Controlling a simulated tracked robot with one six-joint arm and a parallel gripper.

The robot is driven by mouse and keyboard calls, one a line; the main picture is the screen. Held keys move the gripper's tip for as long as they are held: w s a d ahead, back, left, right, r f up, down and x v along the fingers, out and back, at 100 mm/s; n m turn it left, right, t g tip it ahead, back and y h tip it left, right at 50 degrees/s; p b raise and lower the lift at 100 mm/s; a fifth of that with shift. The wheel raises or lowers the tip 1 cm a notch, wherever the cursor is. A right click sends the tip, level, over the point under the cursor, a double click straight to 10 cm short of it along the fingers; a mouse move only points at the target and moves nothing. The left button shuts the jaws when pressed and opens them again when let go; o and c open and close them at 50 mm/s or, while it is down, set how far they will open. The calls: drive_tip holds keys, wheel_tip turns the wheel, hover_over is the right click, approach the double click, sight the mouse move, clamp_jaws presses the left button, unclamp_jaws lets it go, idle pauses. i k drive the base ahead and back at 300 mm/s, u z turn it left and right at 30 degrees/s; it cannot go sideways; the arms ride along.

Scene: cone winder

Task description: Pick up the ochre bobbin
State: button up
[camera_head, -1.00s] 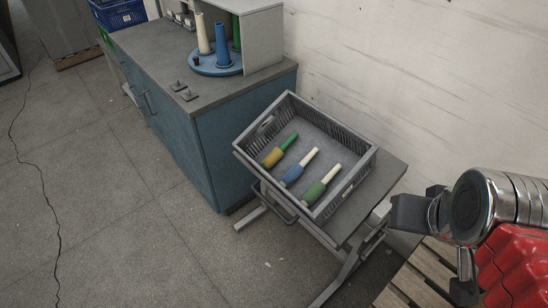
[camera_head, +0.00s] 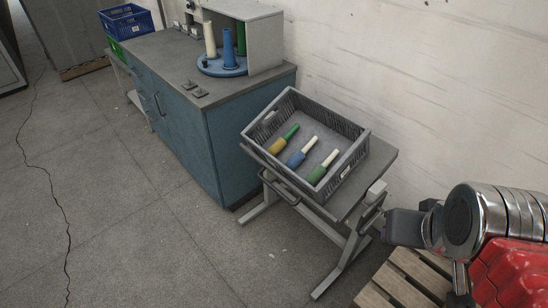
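The ochre bobbin (camera_head: 277,145), ochre yarn on a green tube, lies on its side in a grey crate (camera_head: 340,123). It is the leftmost of three bobbins there, its green end pointing up and right. Beside it lie a blue bobbin (camera_head: 296,159) and a green bobbin (camera_head: 317,174), both on cream tubes. My chrome arm enters at the right edge, with a dark grey block at its left end. This end is to the right of the crate and well apart from the ochre bobbin. I cannot make out my gripper's fingers or whether they are open.
The crate rests tilted on a grey stand (camera_head: 357,204). Left of it is a blue cabinet (camera_head: 228,150) with a blue turntable (camera_head: 218,69) holding upright cones. The left floor is clear except for a cable (camera_head: 48,190).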

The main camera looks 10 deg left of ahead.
sight(280, 143)
drive_tip(key=k, duration=0.8)
drive_tip(key=u, duration=0.45)
drive_tip(key=i, duration=0.55)
drive_tip(key=u, duration=0.95)
drive_tip(key=i, duration=1.35)
drive_tip(key=z, duration=0.3)
drive_tip(key=i, duration=0.9)
drive_tip(key=z, duration=0.55)
